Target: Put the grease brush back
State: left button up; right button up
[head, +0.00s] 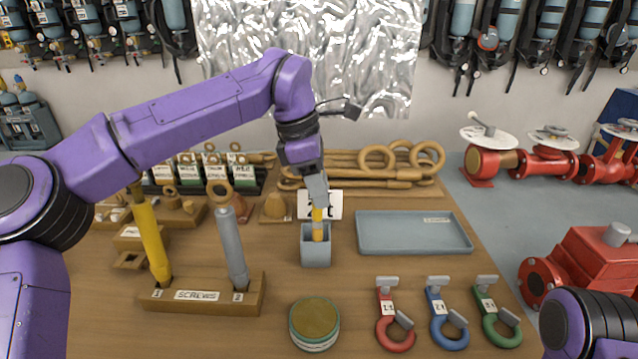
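The grease brush (318,228) has a yellow and orange handle with a grey band. It stands about upright, its lower end hidden inside a small grey-blue square cup (316,256) at the middle of the table. My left gripper (318,203) points down right above the cup, its fingers around the top of the handle, and looks shut on it. A round tin (314,325) with a brown top and a green and white side stands in front of the cup. My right arm shows only at the bottom right corner; its gripper is out of view.
An empty blue tray (414,248) lies to the right. Red, blue and green shackles (440,320) lie in front. A white sign (333,205) stands behind the cup.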

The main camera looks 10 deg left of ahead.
pick_arm(q)
jog(key=shift+o, duration=0.3)
jog(key=shift+r, duration=0.1)
jog(key=shift+r, duration=0.15)
jog(key=p+v, duration=0.2)
jog(key=v, duration=1)
jog(key=shift+r, duration=0.35)
jog(key=shift+s, duration=0.1)
